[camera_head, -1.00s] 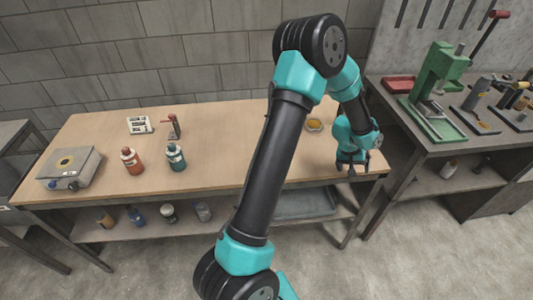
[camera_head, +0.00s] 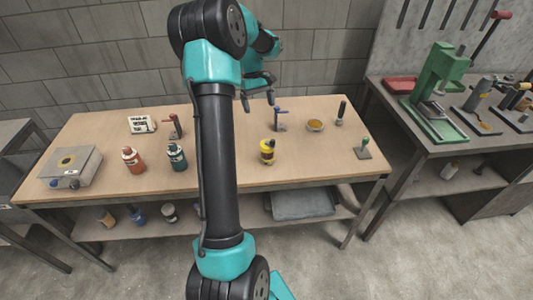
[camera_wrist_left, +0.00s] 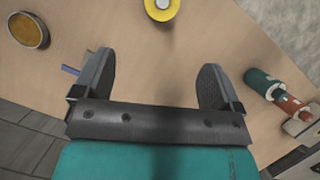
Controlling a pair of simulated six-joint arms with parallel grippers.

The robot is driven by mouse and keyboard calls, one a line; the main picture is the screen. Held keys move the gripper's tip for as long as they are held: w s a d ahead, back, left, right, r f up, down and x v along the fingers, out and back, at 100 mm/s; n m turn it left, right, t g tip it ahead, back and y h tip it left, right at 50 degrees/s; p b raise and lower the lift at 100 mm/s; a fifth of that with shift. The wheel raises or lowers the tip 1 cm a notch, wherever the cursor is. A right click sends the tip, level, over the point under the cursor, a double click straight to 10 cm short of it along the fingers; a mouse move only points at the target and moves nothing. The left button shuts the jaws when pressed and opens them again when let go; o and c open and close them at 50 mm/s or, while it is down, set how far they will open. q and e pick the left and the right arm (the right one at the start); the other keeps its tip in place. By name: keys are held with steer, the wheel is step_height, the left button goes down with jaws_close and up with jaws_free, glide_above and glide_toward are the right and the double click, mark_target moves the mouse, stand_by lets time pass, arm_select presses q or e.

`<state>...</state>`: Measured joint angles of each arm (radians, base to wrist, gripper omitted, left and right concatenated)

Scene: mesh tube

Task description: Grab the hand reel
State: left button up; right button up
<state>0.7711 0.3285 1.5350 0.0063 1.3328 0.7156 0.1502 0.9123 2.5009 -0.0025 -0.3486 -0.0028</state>
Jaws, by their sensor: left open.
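In the left wrist view the yellow item (camera_wrist_left: 161,5) is cut by the top edge, ahead of and between the fingers. My left gripper (camera_head: 257,97) is above the back of the table, behind the yellow item and apart from it. In the wrist view the left gripper (camera_wrist_left: 156,75) is open, with only bare table between its fingers. My right gripper is not in view.
A blue-handled stand (camera_head: 281,119), a round brown-filled dish (camera_head: 314,125), a dark upright tool (camera_head: 341,112) and a green-knobbed piece (camera_head: 363,148) stand to the right. Red (camera_head: 133,160) and green (camera_head: 177,157) bottles stand left. The table's front right is clear.

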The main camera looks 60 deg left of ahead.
mark_target(266, 141)
arm_select(q)
steer(key=shift+f, duration=0.1)
steer(key=x, duration=1.2)
steer(key=shift+f, duration=0.1)
steer(key=shift+x, duration=2.6)
steer(key=shift+d, duration=0.1)
steer(key=shift+c, duration=0.3)
steer(key=c, duration=1)
